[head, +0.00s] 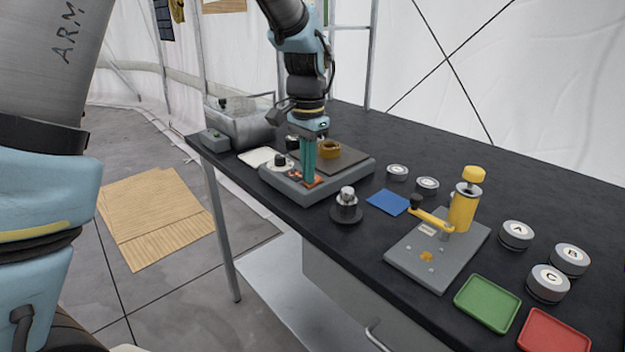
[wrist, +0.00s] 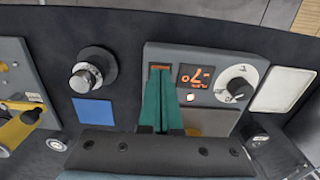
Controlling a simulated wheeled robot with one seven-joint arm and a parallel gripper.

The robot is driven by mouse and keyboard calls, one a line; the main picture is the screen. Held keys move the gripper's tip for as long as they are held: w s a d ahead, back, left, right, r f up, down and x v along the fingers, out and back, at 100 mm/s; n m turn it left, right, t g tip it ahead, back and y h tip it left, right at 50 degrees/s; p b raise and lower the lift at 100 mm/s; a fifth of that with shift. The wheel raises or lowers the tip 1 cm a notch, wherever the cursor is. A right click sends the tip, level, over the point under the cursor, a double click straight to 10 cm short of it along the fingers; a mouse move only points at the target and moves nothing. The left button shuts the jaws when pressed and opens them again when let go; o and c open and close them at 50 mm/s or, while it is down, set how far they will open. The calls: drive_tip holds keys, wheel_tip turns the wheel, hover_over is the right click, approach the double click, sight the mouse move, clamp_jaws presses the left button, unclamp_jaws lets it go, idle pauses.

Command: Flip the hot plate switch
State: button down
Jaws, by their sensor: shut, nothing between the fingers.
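The hot plate (head: 345,168) is a grey box with a flat brownish top, standing on the black table. Its front panel, seen in the wrist view (wrist: 222,60), carries a lit red display (wrist: 195,77), a white dial (wrist: 237,84) and a small orange-brown rocker switch (wrist: 159,68). My gripper (head: 308,183) points down at this panel with its teal fingers together and empty. In the wrist view the fingertips (wrist: 157,84) are right at the switch and partly cover it. I cannot tell whether they touch it, or which way it is tipped.
A brass ring (head: 330,148) sits on the hot plate. A round black-based knob (head: 347,200) and a blue square (head: 388,202) lie to its right. Further right are a yellow press on a grey plate (head: 410,262), several lidded tins, a green tray (head: 487,303) and a red tray (head: 553,332).

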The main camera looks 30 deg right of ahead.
drive_tip(key=shift+r, duration=0.1)
wheel_tip(320, 180, up, 7)
drive_tip(key=p, duration=0.6)
idle(0.5)
drive_tip(key=w+a+f+n, duration=0.1)
drive_tip(key=w+a+n, duration=0.25)
drive_tip(key=a, duration=0.75)
drive_tip(key=w+a+n, duration=0.3)
drive_tip(key=a+n, duration=0.1)
drive_tip(key=a, duration=0.6)
drive_tip(key=s+a+f+n, duration=0.1)
drive_tip(key=s+a+n, duration=0.2)
drive_tip(key=a, duration=0.5)
drive_tip(key=s+a+f+n+t, duration=0.1)
drive_tip(key=s+a+n, duration=0.2)
drive_tip(key=a, duration=0.5)
drive_tip(key=shift+a+n+t, duration=0.25)
drive_tip(key=shift+n+t, duration=0.05)
drive_tip(key=shift+n, duration=0.25)
